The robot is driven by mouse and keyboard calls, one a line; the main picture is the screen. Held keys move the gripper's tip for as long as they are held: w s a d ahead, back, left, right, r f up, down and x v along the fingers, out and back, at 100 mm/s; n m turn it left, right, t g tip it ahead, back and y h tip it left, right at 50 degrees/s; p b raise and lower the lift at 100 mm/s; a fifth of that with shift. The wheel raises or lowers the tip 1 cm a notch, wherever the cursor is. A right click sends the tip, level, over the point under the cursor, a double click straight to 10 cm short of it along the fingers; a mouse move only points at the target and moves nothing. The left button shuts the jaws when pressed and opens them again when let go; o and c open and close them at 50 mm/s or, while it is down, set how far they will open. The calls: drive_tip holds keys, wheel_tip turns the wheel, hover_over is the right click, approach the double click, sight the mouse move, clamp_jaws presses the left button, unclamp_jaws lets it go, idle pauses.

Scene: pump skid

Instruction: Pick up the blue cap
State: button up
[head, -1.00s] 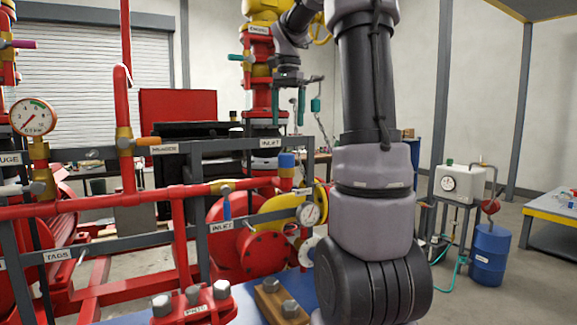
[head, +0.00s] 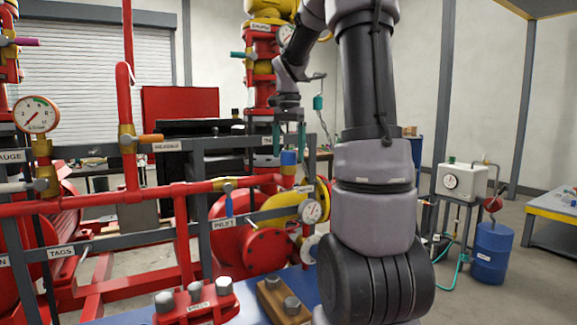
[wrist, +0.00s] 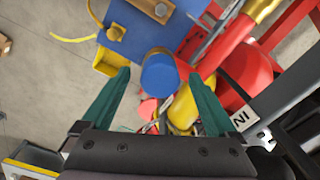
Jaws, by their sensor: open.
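The blue cap (head: 288,158) sits upright on top of a short yellow-banded red pipe stub on the skid. In the wrist view the round blue cap (wrist: 160,76) shows between the fingertips. My gripper (head: 289,143) has two teal fingers pointing down, just above the cap in the head view. It also shows in the wrist view (wrist: 158,84), with its fingers spread wide and one on each side of the cap. The fingers look apart from the cap, and nothing is held.
A grey rail with labels (head: 222,143) runs close beside the cap. A blue lever (head: 228,201) stands to the left on the red pipe. A teal hanging part (head: 318,102) is behind.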

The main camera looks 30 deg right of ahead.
clamp_jaws()
drive_tip(key=shift+r, duration=0.15)
wheel_tip(320, 180, up, 10)
idle(0.4)
drive_tip(key=shift+s, duration=0.15)
